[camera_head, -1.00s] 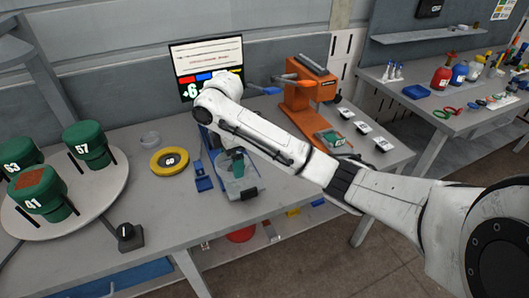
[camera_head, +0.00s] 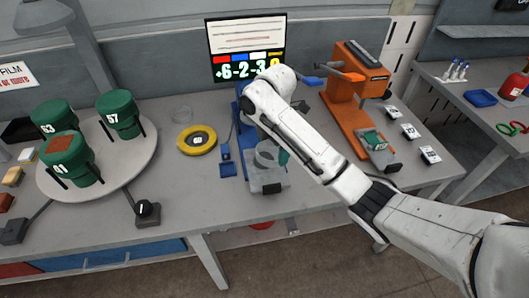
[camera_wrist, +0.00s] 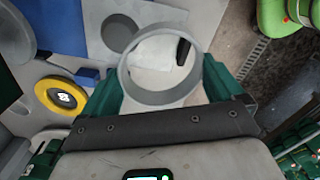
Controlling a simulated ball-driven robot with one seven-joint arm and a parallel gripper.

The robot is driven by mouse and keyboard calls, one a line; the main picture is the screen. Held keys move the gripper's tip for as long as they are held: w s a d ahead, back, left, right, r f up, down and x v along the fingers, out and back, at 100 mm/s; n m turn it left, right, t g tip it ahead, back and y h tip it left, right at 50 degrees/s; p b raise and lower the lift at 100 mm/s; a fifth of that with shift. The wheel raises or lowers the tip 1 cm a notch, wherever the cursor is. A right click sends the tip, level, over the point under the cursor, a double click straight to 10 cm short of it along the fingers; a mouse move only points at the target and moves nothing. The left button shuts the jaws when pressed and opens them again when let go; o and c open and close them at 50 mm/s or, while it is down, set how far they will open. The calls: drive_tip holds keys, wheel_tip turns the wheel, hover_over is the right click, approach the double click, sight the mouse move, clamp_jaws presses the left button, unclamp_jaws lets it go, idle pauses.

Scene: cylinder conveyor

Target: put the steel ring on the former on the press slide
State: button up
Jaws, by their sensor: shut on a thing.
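The steel ring is a plain grey band, and it sits between the two green jaws of my gripper (camera_wrist: 162,70) in the wrist view, where its lower wall (camera_wrist: 160,97) shows. In the head view the ring (camera_head: 266,150) is over a blue-framed stand with a grey plate (camera_head: 268,188); I cannot tell whether it touches. My gripper (camera_head: 277,155) is partly hidden there by my own arm. The orange press (camera_head: 345,95) stands to the right, its slide (camera_head: 388,160) reaching toward the front edge. A small green piece (camera_head: 374,140), perhaps the former, is on the slide.
A yellow ring (camera_head: 185,147) and a blue block (camera_head: 227,169) lie left of the stand. A round turntable (camera_head: 120,175) bears green drums. Several white number cards (camera_head: 411,132) lie right of the press. A screen (camera_head: 246,48) stands behind. The front middle of the bench is clear.

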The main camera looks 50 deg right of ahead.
drive_tip(key=b, duration=0.9)
hover_over(264, 153)
drive_tip(key=s+a, duration=0.2)
drive_tip(key=s, duration=0.1)
drive_tip(key=f, duration=0.6)
drive_tip(key=shift+w, duration=0.2)
drive_tip(key=shift+w+d+p, duration=0.1)
drive_tip(key=shift+w+p, duration=0.15)
drive_tip(key=shift+p, duration=0.25)
drive_tip(key=shift+w+d+f, duration=0.2)
drive_tip(key=shift+w+f, duration=0.25)
drive_tip(key=shift+f, duration=0.15)
drive_tip(key=shift+f+p, duration=0.5)
drive_tip(key=shift+f, duration=1.1)
drive_tip(key=shift+f, duration=0.2)
drive_tip(key=o, duration=0.8)
drive_tip(key=shift+r, duration=0.1)
